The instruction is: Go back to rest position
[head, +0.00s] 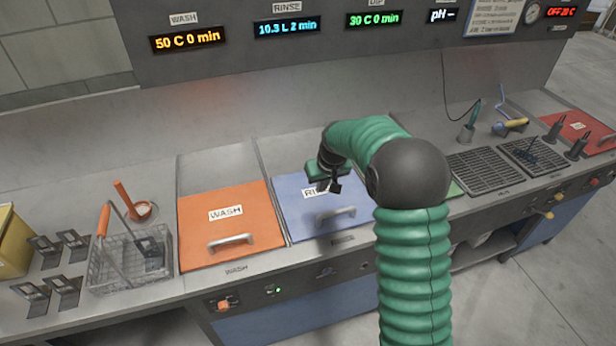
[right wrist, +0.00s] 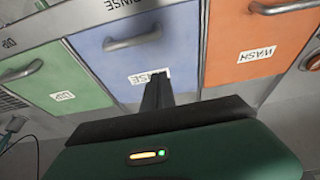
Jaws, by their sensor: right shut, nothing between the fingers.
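My right arm comes up from the bottom in the head view, in a green ribbed sleeve, and bends to the left. My right gripper (head: 328,187) is above the blue rinse lid (head: 290,215), and its fingers are together and empty. In the right wrist view the closed dark fingers (right wrist: 157,90) point toward the blue rinse lid (right wrist: 185,45); I cannot tell how far above it they are. My left gripper is not in view.
The orange wash lid (head: 215,240) is shut left of the rinse lid. A wire basket (head: 130,265) with an orange handle stands further left, near several small frames (head: 65,285). Black grates (head: 485,170) lie at right. A display panel (head: 340,45) hangs above.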

